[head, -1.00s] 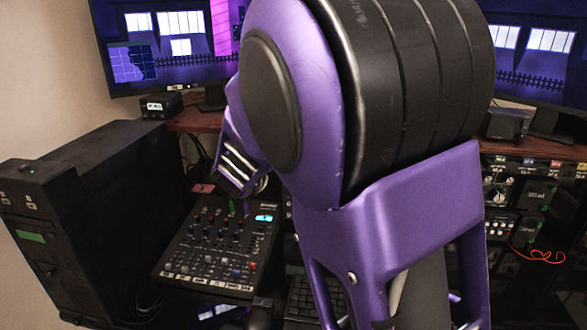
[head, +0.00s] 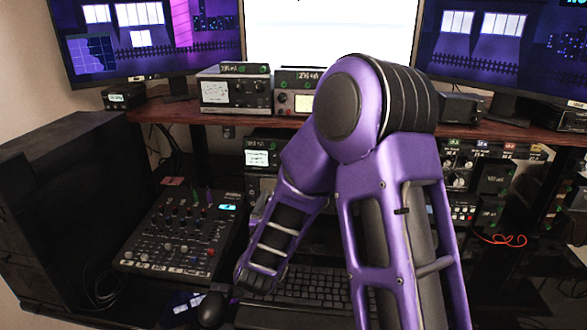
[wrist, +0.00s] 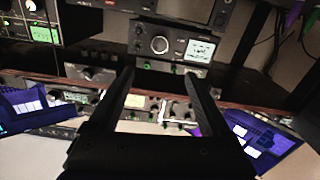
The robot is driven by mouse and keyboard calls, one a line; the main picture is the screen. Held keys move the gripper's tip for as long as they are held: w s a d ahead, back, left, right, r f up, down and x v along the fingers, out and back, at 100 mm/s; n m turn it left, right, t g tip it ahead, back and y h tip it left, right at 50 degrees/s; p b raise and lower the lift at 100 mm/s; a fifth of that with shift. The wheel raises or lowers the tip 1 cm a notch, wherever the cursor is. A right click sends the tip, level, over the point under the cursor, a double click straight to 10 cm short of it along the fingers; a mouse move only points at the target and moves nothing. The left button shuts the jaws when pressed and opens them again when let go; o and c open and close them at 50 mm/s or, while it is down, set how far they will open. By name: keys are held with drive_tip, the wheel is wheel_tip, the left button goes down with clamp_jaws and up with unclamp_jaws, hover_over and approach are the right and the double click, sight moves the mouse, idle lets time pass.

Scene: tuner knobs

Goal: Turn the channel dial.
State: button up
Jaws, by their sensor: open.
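In the wrist view, which shows the room upside down, a radio unit (wrist: 137,38) has a large round dark dial (wrist: 160,45) beside a lit display (wrist: 199,50). I cannot tell for sure that this is the channel dial. My gripper (wrist: 159,75) is open and empty, its two dark fingers pointing toward the equipment. The dial appears between the finger directions, apart from them. In the head view, a unit with a lit display (head: 257,158) sits under the shelf, partly hidden by my purple arm. My gripper's fingers are not clear there.
A mixing console (head: 175,235) stands at left, beside a dark cabinet (head: 60,190). A keyboard (head: 310,287) lies in front. Boxes with meters (head: 235,92) stand on the wooden shelf (head: 190,112), below monitors (head: 335,30). A red cable (head: 503,239) hangs at right.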

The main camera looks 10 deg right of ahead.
drive_tip(key=x, duration=1.6)
clamp_jaws()
